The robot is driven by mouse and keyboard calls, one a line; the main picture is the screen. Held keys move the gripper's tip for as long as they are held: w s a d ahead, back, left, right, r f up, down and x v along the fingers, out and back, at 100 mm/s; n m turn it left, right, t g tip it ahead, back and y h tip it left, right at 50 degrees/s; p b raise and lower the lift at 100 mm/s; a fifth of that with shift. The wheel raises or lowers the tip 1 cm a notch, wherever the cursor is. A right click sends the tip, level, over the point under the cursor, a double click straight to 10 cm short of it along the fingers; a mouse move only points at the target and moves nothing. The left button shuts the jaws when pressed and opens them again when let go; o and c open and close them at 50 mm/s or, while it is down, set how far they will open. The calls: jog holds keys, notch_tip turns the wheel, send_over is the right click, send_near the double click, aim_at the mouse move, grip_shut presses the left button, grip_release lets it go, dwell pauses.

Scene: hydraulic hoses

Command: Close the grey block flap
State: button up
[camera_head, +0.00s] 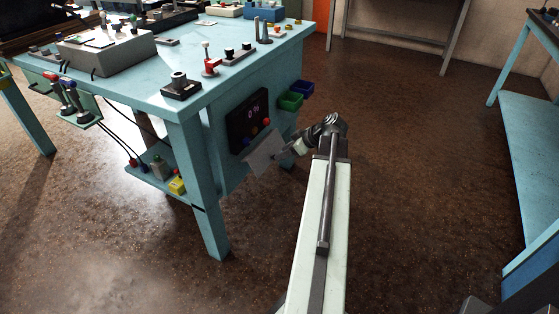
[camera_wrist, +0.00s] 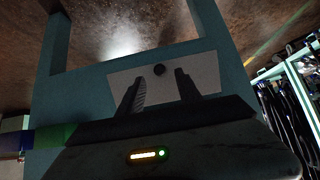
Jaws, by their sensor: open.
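A light grey plate, which looks like the grey block flap (camera_head: 261,158), is at the side of the blue workbench, below a black display box. In the head view it looks tilted; I cannot tell how far open it is. My gripper (camera_head: 279,156) is beside the flap's right part.
The black display box (camera_head: 248,122) with coloured buttons is just above the flap. Green (camera_head: 291,101) and blue (camera_head: 303,88) bins hang to the right. A bench leg (camera_head: 205,205) stands nearby.

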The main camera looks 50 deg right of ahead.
aim_at(268, 152)
jog(key=b+x, duration=0.1)
jog(key=x, duration=0.2)
jog(key=shift+f, duration=0.15)
grip_shut()
dwell(1.2)
